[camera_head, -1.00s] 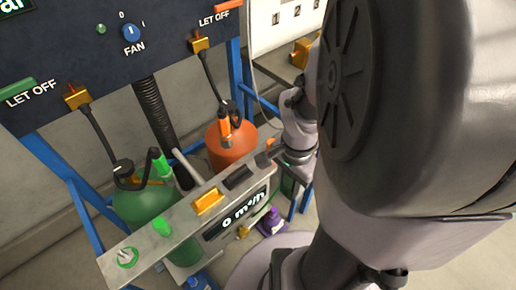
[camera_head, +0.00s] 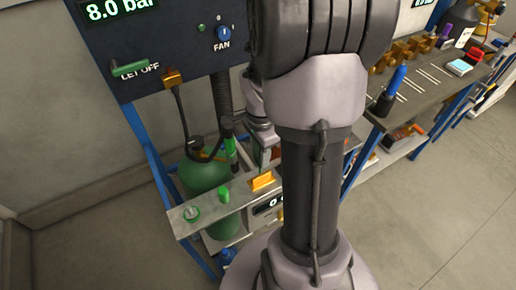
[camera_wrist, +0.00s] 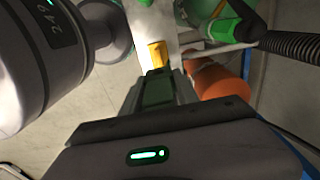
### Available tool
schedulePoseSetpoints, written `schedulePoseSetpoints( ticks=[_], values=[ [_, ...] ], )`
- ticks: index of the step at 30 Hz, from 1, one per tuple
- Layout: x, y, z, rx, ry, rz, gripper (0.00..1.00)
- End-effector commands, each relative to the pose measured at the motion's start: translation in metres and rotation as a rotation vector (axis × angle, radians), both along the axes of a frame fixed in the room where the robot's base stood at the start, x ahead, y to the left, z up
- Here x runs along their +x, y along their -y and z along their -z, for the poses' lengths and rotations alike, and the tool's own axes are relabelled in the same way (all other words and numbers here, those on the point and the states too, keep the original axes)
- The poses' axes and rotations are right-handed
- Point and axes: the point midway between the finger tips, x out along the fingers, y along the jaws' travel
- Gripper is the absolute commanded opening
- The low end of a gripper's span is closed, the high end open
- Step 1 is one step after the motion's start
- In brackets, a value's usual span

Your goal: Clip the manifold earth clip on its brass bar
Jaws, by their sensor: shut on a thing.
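The brass bar appears to be the gold block (camera_head: 263,181) on the narrow grey ledge. It also shows in the wrist view (camera_wrist: 157,54), just beyond the fingertips. My gripper (camera_wrist: 158,78) is shut on a dark, green-tinged piece (camera_wrist: 158,92), apparently the manifold earth clip. The piece is mostly hidden between the fingers, so its shape is unclear. In the wrist view the fingers point toward the gold block, and I cannot tell whether the held piece touches it.
A green cylinder (camera_head: 206,176) stands behind the ledge (camera_head: 180,222), with an orange cylinder (camera_wrist: 218,80) beside it. Black hoses (camera_head: 183,120) hang from the panel (camera_head: 150,50). A workbench (camera_head: 425,85) stands at right.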

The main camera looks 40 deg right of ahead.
Motion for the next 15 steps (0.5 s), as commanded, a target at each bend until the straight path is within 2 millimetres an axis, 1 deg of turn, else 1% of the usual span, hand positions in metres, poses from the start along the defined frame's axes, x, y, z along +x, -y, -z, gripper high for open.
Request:
schedulePoseSetpoints(
  ticks=[11,15],
  values=[
    [0.001,0.0,0.002,0.0,0.001,0.002,0.0],
    [0.001,0.0,0.012,0.0,0.001,0.002,0.0]
  ],
)
